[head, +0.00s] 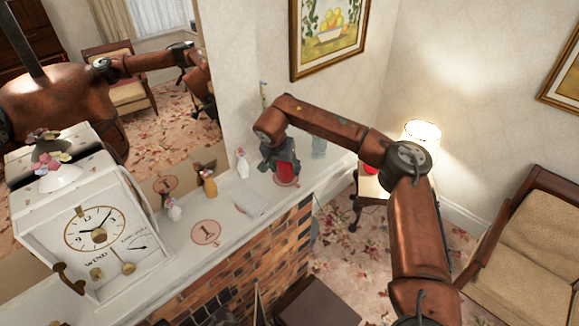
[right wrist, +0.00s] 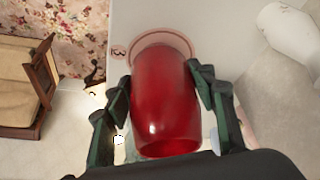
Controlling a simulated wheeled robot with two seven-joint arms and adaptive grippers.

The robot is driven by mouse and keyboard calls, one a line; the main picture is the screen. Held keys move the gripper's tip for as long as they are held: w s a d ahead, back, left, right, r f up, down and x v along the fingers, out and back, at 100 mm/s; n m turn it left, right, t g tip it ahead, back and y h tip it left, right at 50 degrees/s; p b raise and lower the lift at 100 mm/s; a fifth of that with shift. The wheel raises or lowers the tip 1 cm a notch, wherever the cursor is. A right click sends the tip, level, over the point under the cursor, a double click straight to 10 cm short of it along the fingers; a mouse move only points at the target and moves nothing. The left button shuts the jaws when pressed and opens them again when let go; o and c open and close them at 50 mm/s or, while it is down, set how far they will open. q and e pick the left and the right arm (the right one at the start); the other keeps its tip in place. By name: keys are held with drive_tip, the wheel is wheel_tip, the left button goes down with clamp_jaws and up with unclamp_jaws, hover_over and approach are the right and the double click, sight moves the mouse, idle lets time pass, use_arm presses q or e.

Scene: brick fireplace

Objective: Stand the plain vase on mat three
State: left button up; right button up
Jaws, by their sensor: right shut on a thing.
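A plain red vase (right wrist: 166,105), with no flowers in it, is between the fingers of my right gripper (right wrist: 165,100) in the right wrist view. The gripper is shut on its sides. In the head view the vase (head: 287,172) shows below the right gripper (head: 281,157), over the far part of the mantel. Mat three (right wrist: 160,40), a round pinkish mat marked 3, shows around the vase's far end in the right wrist view. The vase hides most of the mat. I cannot tell whether the base touches it. My left gripper is not in view.
On the mantel (head: 170,285) are mat one (head: 206,232), a flat white block (head: 250,203), a large white clock (head: 95,235) and small flowered vases (head: 209,184), (head: 242,163). A pale blue vase (head: 319,146) stands beyond my gripper. A mirror (head: 150,120) backs the mantel.

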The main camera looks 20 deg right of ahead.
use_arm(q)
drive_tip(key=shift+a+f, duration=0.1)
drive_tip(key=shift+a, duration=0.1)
use_arm(e)
drive_tip(key=shift+a, duration=0.1)
drive_tip(key=shift+f, duration=0.15)
drive_tip(key=o, duration=1.3)
drive_tip(key=shift+c, duration=0.2)
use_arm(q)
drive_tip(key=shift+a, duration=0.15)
use_arm(e)
drive_tip(key=shift+o, duration=1.1)
drive_tip(key=shift+r, duration=0.45)
use_arm(q)
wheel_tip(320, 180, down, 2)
drive_tip(key=b, duration=0.2)
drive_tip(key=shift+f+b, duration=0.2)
drive_tip(key=shift+b, duration=0.1)
use_arm(e)
drive_tip(key=v, duration=1.1)
drive_tip(key=shift+d+r, duration=0.2)
drive_tip(key=shift+d, duration=0.05)
